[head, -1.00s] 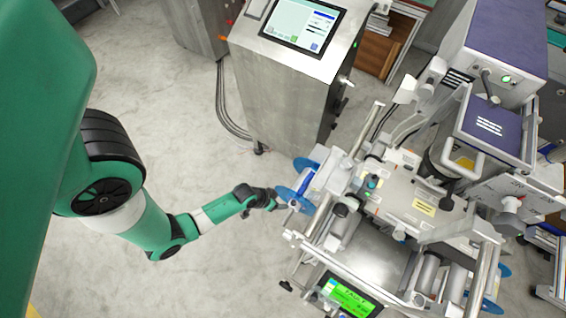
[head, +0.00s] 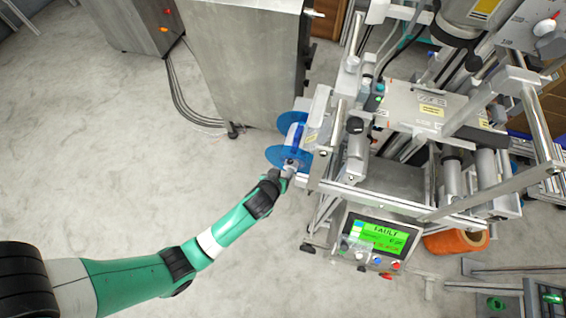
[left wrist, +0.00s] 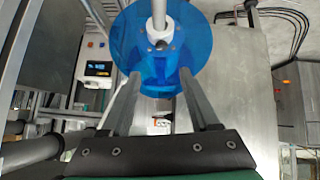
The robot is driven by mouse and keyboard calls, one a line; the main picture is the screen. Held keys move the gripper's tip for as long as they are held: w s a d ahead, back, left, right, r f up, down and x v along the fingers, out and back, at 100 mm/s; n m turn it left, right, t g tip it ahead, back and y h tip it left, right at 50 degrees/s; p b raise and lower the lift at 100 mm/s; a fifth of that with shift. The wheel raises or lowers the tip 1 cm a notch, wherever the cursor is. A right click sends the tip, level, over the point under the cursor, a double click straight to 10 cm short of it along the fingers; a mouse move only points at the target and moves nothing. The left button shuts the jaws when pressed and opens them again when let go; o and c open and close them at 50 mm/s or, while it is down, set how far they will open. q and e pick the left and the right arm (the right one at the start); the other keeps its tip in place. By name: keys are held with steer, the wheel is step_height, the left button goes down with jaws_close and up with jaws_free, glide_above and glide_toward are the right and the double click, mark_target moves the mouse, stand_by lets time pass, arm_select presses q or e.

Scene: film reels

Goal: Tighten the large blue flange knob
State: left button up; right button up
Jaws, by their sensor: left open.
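A reel with two blue flange discs (head: 276,155) sits at the left side of the machine in the head view. In the left wrist view, the translucent blue flange (left wrist: 128,38) faces me, with a pale round hub or knob (left wrist: 161,38) and a light shaft at its centre. My left gripper (head: 286,171) is close to the near flange in the head view. In the left wrist view, its two fingers (left wrist: 159,76) are apart, overlapping the lower part of the flange in the picture, below the hub. Nothing is seen held between them. Contact cannot be told. My right gripper is not in view.
A steel cabinet (head: 240,60) stands behind. An orange roll (head: 455,242) lies at lower right. The floor (head: 110,150) to the left is open.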

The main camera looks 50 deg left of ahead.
mark_target(290, 161)
arm_select(q)
steer(key=b+x, duration=0.2)
steer(key=x, duration=0.1)
steer(key=b+x, duration=0.3)
steer(key=x, duration=0.1)
steer(key=b+x, duration=0.3)
steer(key=shift+s+f, duration=0.15)
steer(key=shift+f, duration=0.45)
steer(key=shift+w+a+f, duration=0.1)
steer(key=shift+w+a, duration=0.1)
steer(key=shift+w, duration=0.1)
jaws_close()
